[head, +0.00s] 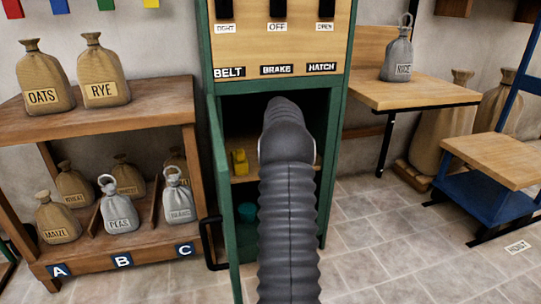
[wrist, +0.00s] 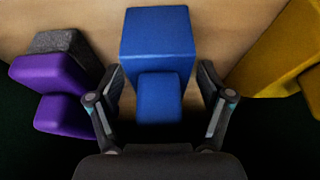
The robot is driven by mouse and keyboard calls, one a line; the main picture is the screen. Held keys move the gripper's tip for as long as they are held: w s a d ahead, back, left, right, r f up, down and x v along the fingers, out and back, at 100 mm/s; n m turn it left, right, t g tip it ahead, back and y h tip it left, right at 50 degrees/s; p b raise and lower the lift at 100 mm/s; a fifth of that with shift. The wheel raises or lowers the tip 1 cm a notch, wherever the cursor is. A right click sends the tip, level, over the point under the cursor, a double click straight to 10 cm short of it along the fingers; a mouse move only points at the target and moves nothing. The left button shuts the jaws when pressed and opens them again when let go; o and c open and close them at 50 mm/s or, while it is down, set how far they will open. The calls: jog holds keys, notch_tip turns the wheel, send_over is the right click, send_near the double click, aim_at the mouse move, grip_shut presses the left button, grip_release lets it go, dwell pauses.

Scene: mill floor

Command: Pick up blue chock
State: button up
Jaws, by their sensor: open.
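The blue chock (wrist: 158,45) shows in the wrist view on a light wooden shelf. It is a stepped block with a taller back part and a lower front part. My gripper (wrist: 162,75) is open, with one finger on each side of the chock's lower front part. Gaps show between the fingers and the chock. In the head view my arm reaches into the open green cabinet (head: 333,150) and hides my gripper and the blue chock.
In the wrist view a purple chock (wrist: 50,75) and a grey block (wrist: 62,43) are close on the left, and a yellow chock (wrist: 265,60) is on the right. The cabinet door (head: 222,190) stands open at the left. A teal item (head: 247,212) sits lower inside.

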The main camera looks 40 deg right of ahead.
jog(key=shift+f, duration=0.2)
jog(key=c, duration=1.4)
jog(key=shift+w+r, duration=0.1)
jog(key=shift+r, duration=0.1)
